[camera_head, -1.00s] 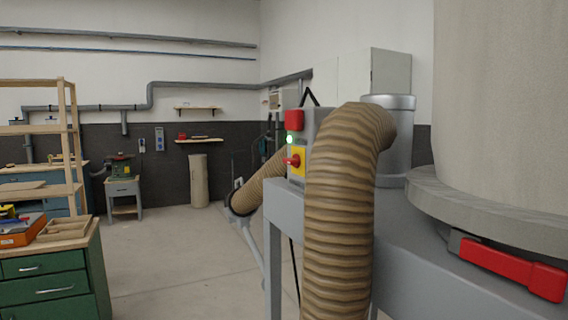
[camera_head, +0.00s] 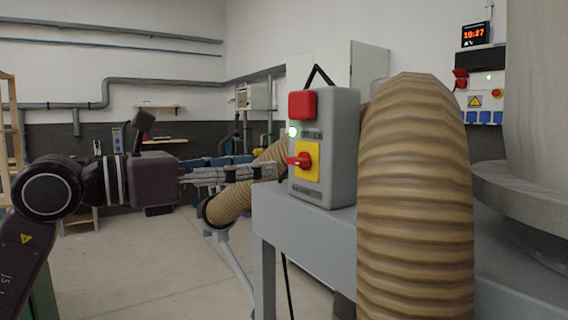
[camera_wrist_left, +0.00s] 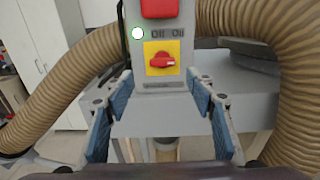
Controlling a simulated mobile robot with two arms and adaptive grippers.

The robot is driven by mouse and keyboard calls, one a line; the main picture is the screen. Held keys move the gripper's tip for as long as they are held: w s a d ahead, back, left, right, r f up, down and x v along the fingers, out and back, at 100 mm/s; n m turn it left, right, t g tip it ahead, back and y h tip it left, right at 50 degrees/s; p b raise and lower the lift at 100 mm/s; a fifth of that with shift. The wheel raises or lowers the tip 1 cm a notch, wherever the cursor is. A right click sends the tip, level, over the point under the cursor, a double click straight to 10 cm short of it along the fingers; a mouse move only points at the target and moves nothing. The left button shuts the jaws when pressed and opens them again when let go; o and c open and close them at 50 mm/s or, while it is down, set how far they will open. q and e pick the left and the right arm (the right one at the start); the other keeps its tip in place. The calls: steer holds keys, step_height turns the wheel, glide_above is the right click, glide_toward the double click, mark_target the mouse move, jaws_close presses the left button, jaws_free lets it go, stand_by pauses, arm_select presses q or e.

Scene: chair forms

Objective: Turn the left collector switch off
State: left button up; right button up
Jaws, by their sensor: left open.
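The collector switch is a red rotary knob (camera_head: 299,160) on a yellow plate, on the front of a grey control box (camera_head: 340,150). A red button block (camera_head: 302,104) sits above it, and a small lamp (camera_head: 292,132) glows green. In the left wrist view the knob (camera_wrist_left: 162,60) lies roughly crosswise, under two labels that look like "Off". My left gripper (camera_head: 272,172) reaches in from the left, its tips just left of the knob. In the wrist view its blue-padded fingers (camera_wrist_left: 160,108) are spread wide and empty, below the knob. My right gripper is out of view.
A thick tan ribbed hose (camera_head: 415,200) stands close to the right of the box. The box sits on a grey metal frame (camera_head: 310,222). Another hose (camera_head: 232,203) runs behind my left gripper. Floor (camera_head: 140,265) is open at lower left.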

mark_target(292, 162)
arm_select(q)
steer(key=p+x, duration=0.2)
steer(key=x, duration=0.5)
steer(key=shift+s+d+r, duration=0.15)
steer(key=shift+d, duration=0.3)
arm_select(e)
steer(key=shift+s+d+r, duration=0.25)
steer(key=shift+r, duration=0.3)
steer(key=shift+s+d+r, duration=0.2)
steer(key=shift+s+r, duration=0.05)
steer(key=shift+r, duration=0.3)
arm_select(q)
steer(key=c, duration=1.2)
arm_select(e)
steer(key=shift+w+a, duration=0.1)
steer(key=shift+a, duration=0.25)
